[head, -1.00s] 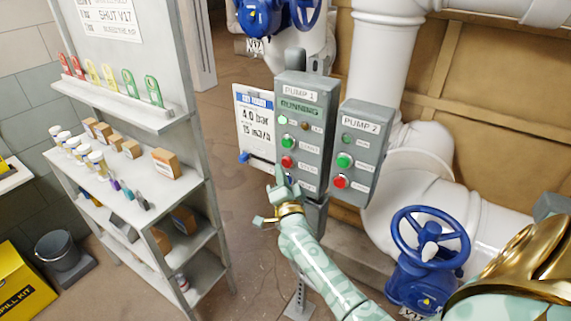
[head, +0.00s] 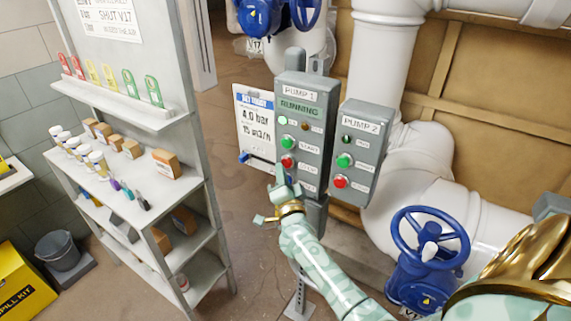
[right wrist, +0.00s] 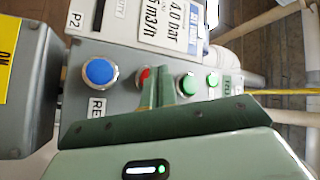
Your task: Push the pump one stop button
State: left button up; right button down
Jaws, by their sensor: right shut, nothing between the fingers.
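The grey pump 1 control box (head: 318,110) reads RUNNING, with a lit lamp, a green start button (head: 288,142) and a red stop button (head: 288,161). My right gripper (head: 281,174) is shut and empty, just below and in front of the stop button in the head view. In the right wrist view, the shut fingertips (right wrist: 162,76) partly cover the red stop button (right wrist: 143,74). I cannot tell whether they touch it. The blue reset button (right wrist: 100,72) is beside them there; the gripper hides it in the head view. My left gripper is out of view.
The pump 2 box (head: 361,140), with its own green and red buttons, stands close to the right. A sign with pressure and flow readings (head: 254,125) hangs to the left. A blue valve wheel (head: 430,238) is at lower right, and a grey shelf (head: 125,205) is at left.

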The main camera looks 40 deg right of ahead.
jog(key=shift+w+d, duration=0.1)
jog(key=shift+d, duration=0.2)
jog(key=shift+w+d, duration=0.2)
jog(key=shift+d, duration=0.2)
dwell(0.6)
jog(key=shift+a, duration=0.1)
jog(key=shift+s+a+p, duration=0.35)
jog(key=shift+a+p, duration=0.05)
jog(key=shift+a, duration=0.35)
jog(key=a, duration=0.1)
jog(key=s+a+p, duration=0.1)
jog(key=a, duration=0.1)
jog(key=s+a, duration=0.1)
jog(key=shift+a+p, duration=0.3)
dwell(0.9)
